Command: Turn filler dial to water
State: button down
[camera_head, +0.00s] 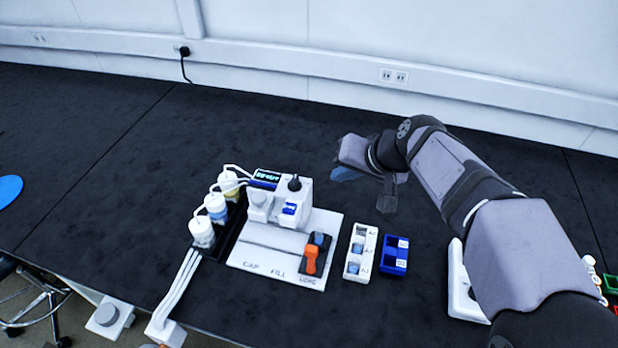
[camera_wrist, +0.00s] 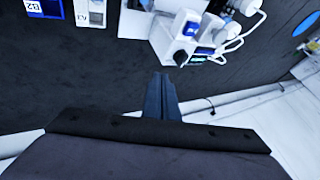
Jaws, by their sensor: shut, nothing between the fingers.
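The filler is a white machine (camera_head: 277,198) on a white board labelled CAP, FILL and a third word. A black dial (camera_head: 294,183) sits on top of its right part; in the wrist view the dial (camera_wrist: 180,57) shows at the machine's near side. The dial's setting is too small to read. A small lit display (camera_head: 267,176) is left of the dial. My gripper (camera_head: 342,174) is shut and empty, above the table to the right of the filler, apart from the dial. Its closed fingers (camera_wrist: 161,90) point towards the machine in the wrist view.
Several white-capped bottles (camera_head: 216,207) with tubes stand left of the filler. An orange-handled piece (camera_head: 311,260) is on the board's right side. A white rack (camera_head: 348,262) and a blue rack (camera_head: 393,268) stand right of the board. The table behind the filler is clear.

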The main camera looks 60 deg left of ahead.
aim_at(295, 182)
jog(key=shift+f, duration=0.1)
jog(key=p+x, duration=0.1)
jog(key=x, duration=0.2)
jog(key=s+p+x, duration=0.1)
jog(key=p+x, duration=0.1)
jog(key=x, duration=0.2)
jog(key=a+r+p+x, duration=0.1)
jog(key=x, duration=0.2)
jog(key=shift+s+a+f+p, duration=0.45)
jog(key=shift+s+a+p, duration=0.15)
jog(key=shift+s+a, duration=0.2)
